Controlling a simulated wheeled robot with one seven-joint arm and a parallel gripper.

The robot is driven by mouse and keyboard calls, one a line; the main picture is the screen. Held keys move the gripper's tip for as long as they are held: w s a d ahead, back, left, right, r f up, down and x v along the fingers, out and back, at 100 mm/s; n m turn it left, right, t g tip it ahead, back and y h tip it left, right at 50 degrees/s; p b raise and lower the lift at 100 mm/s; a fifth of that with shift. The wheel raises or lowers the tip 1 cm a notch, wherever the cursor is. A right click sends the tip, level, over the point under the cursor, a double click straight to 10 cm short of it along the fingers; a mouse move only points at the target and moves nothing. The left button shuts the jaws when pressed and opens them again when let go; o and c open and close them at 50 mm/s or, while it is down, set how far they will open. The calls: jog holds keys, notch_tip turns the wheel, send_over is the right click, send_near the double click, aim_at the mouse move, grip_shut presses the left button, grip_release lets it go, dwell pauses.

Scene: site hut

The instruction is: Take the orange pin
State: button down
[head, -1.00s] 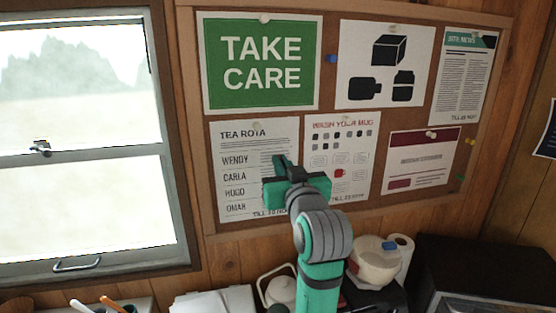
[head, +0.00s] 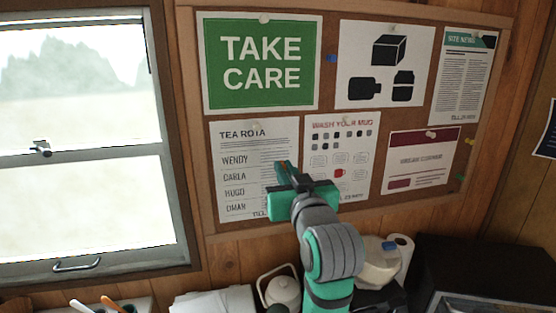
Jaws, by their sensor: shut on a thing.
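My gripper (head: 286,168) is in front of the cork board, over the right edge of the tea rota sheet (head: 238,190). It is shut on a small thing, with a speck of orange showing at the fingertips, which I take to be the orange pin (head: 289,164). Most of the pin is hidden by the fingers. I cannot tell from this view how far the fingertips are from the board.
The cork board (head: 327,113) also holds a blue pin (head: 331,58), a yellow pin (head: 470,142), a green pin (head: 461,178) and several papers under pale pins. A window is left.

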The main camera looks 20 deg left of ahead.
jog(key=shift+s+d, duration=0.15)
jog(key=shift+s, duration=0.1)
dwell(0.3)
jog(key=shift+s+d+r, duration=0.45)
jog(key=shift+s, duration=0.2)
jog(key=shift+s+d+r, duration=0.5)
jog(key=shift+s, duration=0.2)
jog(key=shift+s+d+r, duration=0.45)
jog(key=shift+s, duration=0.2)
